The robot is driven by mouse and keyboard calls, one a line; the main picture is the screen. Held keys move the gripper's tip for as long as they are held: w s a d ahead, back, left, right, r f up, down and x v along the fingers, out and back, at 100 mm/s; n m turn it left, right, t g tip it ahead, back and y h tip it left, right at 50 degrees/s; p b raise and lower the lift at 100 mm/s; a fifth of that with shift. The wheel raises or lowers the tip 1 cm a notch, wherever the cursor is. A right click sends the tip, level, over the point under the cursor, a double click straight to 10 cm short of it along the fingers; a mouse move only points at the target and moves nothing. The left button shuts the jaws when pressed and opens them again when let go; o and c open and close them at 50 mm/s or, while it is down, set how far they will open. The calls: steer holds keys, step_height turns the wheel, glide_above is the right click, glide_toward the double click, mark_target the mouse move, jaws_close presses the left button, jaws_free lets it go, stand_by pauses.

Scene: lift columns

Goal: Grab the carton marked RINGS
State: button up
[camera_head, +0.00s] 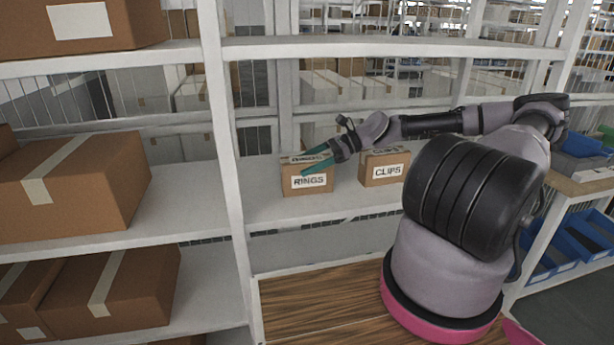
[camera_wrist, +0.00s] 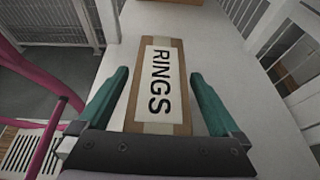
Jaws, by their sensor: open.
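The RINGS carton (camera_head: 306,183) is a small brown box with a white label, standing on the white shelf. In the wrist view a RINGS label on brown cardboard (camera_wrist: 160,85) lies between the two green fingers. My gripper (camera_head: 317,161) is at the top of the carton in the head view. Its fingers are spread, one on each side of the carton in the wrist view (camera_wrist: 160,92), with a gap showing on both sides. The head view does not show clearly whether the fingers touch it. The carton marked CLIPS (camera_head: 385,168) stands to its right.
A white shelf upright (camera_head: 222,130) stands left of the RINGS carton. A shelf board (camera_head: 380,48) runs above. Large taped cartons (camera_head: 75,187) fill the shelves at left. Bare shelf (camera_head: 345,208) lies in front of the cartons. Blue bins (camera_head: 560,255) are at right.

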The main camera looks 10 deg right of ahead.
jaws_close()
stand_by(0.3)
